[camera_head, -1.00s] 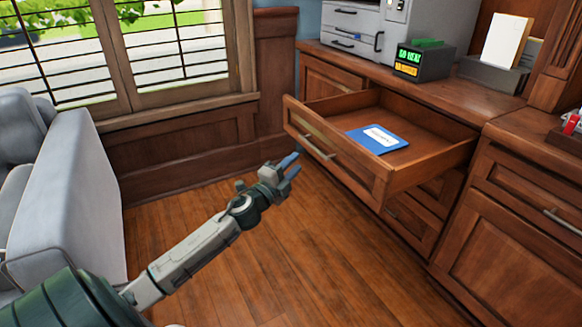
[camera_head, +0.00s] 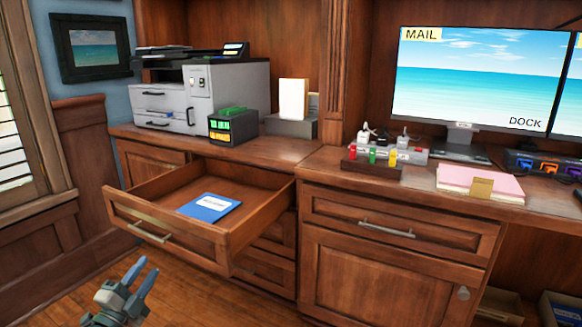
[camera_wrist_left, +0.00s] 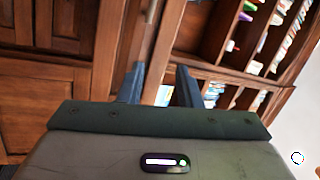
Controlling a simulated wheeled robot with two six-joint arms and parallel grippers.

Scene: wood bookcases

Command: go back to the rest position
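My left gripper (camera_head: 138,279) is low at the bottom left of the head view, in front of and below the open drawer (camera_head: 180,241). Its two blue fingers are apart with nothing between them. They also show apart and empty in the left wrist view (camera_wrist_left: 158,86). The drawer is pulled out and holds a blue booklet (camera_head: 209,207) with a white label, lying flat. The gripper does not appear to touch the drawer. My right gripper is not in view.
A printer (camera_head: 203,92), a small box with a lit display (camera_head: 232,127) and a paper holder (camera_head: 291,124) stand on the counter. A monitor (camera_head: 480,80), a pink folder stack (camera_head: 480,183) and a rack with coloured items (camera_head: 372,166) are to the right. Open floor lies lower left.

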